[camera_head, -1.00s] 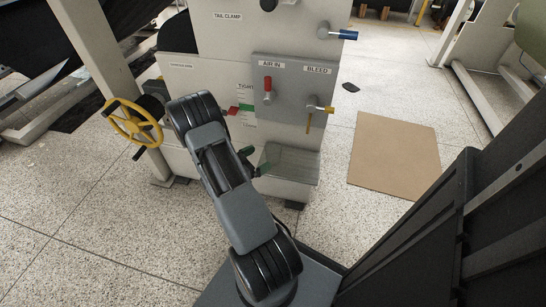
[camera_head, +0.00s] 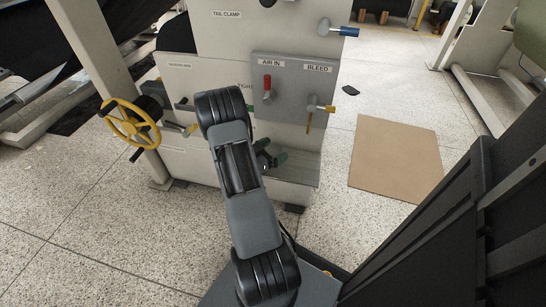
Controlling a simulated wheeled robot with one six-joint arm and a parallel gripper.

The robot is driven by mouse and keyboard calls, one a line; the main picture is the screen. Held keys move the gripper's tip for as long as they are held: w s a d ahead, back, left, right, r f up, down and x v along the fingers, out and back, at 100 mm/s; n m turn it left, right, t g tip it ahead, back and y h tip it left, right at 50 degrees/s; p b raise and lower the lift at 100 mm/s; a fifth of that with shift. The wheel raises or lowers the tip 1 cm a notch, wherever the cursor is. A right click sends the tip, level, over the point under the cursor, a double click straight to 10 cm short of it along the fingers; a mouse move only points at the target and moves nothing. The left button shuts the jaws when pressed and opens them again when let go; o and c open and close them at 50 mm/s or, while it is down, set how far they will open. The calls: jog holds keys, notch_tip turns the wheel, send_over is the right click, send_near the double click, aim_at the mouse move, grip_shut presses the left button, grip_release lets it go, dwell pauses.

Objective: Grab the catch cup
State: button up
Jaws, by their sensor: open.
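I cannot make out a catch cup; my arm covers part of the machine front. My gripper (camera_head: 271,153) shows only in part beyond my wrist, with dark green fingertips. It is open, in front of the machine's lower face and beside the left part of a translucent shelf (camera_head: 304,170). Whether anything stands between the fingers is too small to tell. The BLEED valve (camera_head: 320,105), with a yellow end and a thin brass-coloured pipe (camera_head: 309,124) pointing down, is above and right of the gripper.
A red-handled AIR IN valve (camera_head: 267,86) sits on the grey panel (camera_head: 288,92). A yellow handwheel (camera_head: 131,124) and a lever (camera_head: 190,130) are to the left. A blue-ended handle (camera_head: 344,31) sticks out above. A brown board (camera_head: 394,160) lies on the floor at right.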

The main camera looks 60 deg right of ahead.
jog(key=shift+c, duration=0.5)
jog(key=c, duration=0.9)
jog(key=shift+r, duration=0.1)
